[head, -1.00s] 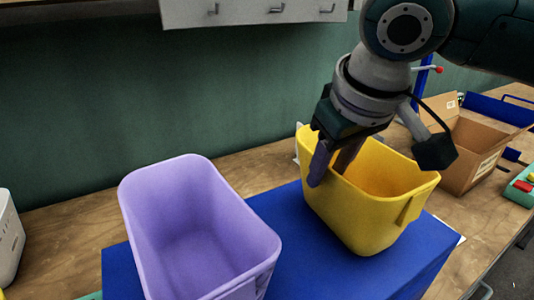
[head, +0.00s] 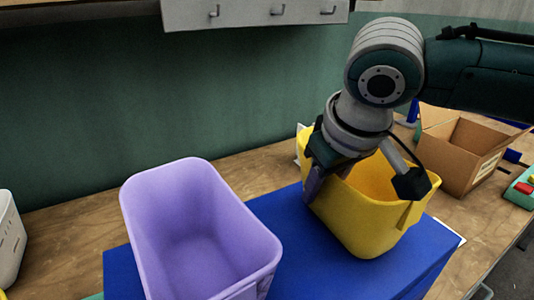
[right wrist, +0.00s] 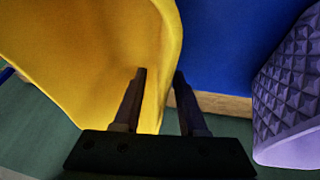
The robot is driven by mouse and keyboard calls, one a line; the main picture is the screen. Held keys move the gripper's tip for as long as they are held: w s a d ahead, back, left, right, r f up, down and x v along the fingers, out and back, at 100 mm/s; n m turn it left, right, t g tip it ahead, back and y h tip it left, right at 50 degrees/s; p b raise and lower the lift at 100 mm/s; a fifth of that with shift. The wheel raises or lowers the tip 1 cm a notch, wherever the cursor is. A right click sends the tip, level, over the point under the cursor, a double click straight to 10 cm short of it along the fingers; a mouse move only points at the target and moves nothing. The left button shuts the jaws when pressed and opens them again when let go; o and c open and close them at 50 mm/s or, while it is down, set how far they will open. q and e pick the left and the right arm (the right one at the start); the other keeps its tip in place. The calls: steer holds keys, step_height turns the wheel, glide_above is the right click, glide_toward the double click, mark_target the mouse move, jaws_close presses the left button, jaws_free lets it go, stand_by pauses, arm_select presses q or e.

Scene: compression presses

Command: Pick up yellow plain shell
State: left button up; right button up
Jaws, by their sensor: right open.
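The yellow plain shell (head: 365,225) is an open, smooth-walled bin standing upright on a blue block, right of centre in the head view. My right gripper (head: 316,182) is open at its left wall, and my wrist hides part of the rim. In the right wrist view the shell (right wrist: 90,45) fills the left side. The fingers of my right gripper (right wrist: 160,75) appear on either side of its wall edge, one over the yellow inside and one outside. I cannot tell whether they touch it. My left gripper is not in view.
A purple bin (head: 200,230) stands left of the yellow shell on the blue block (head: 310,262); its outer side shows a diamond pattern in the right wrist view (right wrist: 285,90). A cardboard box (head: 470,160) and a green tray (head: 522,190) are at right. A green wall (head: 120,110) is behind.

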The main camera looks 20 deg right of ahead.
jaws_close()
stand_by(0.4)
stand_by(1.1)
